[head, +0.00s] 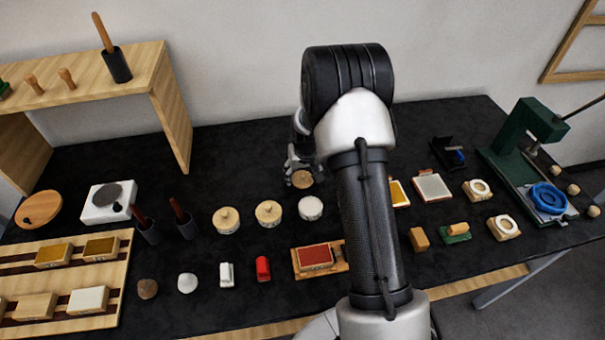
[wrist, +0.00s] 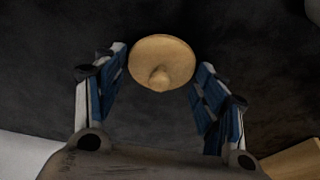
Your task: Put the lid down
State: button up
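A round tan wooden lid (head: 302,179) with a small central knob is at the middle back of the black table, just below my gripper (head: 300,163). In the wrist view the lid (wrist: 162,60) sits between and beyond the two fingertips of my gripper (wrist: 162,72). The fingers are spread wide and the knob is free between them. The lid looks flat on the black surface, though any small gap below it cannot be told. A pale round pot with a white top (head: 310,208) stands just in front of the lid, showing no knob.
Two knobbed wooden-lidded pots (head: 268,213) stand left of the white-topped pot. A red ink pad (head: 316,257) lies nearer the front. A green press (head: 524,140) stands at the right. Bare black table lies left of and behind the lid. My arm hides part of the table.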

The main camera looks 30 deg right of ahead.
jog(key=shift+o, duration=1.2)
jog(key=shift+r, duration=0.1)
